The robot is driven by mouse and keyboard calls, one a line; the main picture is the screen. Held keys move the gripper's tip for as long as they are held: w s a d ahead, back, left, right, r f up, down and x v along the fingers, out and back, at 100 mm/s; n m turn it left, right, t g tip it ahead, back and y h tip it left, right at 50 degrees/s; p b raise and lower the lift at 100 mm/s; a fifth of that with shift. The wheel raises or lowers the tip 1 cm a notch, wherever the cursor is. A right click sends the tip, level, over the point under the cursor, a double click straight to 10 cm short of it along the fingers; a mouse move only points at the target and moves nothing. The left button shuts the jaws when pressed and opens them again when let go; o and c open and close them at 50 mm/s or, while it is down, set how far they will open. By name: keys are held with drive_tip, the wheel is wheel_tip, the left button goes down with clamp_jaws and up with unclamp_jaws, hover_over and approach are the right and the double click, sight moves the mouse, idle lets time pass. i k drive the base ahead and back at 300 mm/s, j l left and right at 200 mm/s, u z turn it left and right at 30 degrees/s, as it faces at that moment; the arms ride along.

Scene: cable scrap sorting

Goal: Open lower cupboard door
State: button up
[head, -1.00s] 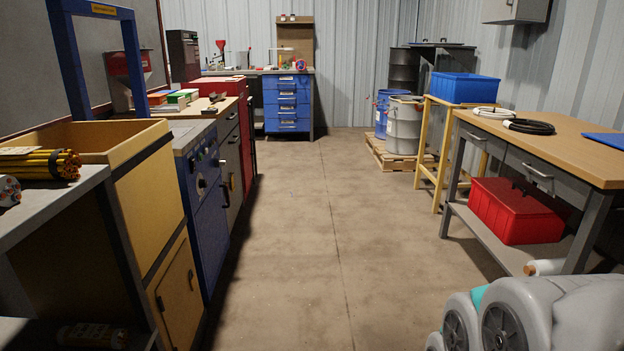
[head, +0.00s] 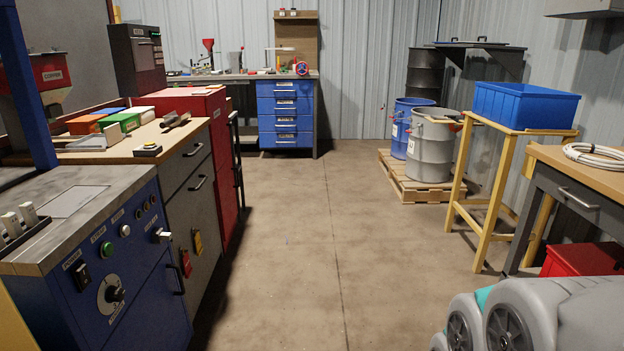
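A grey cupboard (head: 192,215) stands on the left under a wooden worktop. It has a drawer (head: 185,165) at the top and a lower door (head: 190,222) with a dark bar handle (head: 198,183). This door looks shut. Nearer, a blue machine cabinet (head: 125,285) has a front panel with a dark vertical handle (head: 177,279), also shut. I cannot tell from the pictures alone which door the task means. My gripper is not in view; only grey and teal parts, likely mine, show at the bottom right.
The concrete floor (head: 290,240) down the middle is clear. On the right are a yellow stand (head: 507,190) with a blue bin (head: 523,105), a workbench (head: 540,165) and a red crate (head: 585,260). Drums stand on a pallet (head: 425,188); a blue drawer unit (head: 286,115) is at the back.

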sight(225, 185)
drive_tip(key=i+l+u, duration=0.1)
drive_tip(key=i+u, duration=0.25)
drive_tip(key=i, duration=0.2)
drive_tip(key=i+l+u, duration=0.35)
drive_tip(key=i, duration=0.2)
drive_tip(key=i+l+u, duration=0.35)
drive_tip(key=i, duration=0.15)
drive_tip(key=i+l+z, duration=0.15)
drive_tip(key=i, duration=1.15)
drive_tip(key=i+l+z, duration=0.1)
drive_tip(key=i, duration=1.25)
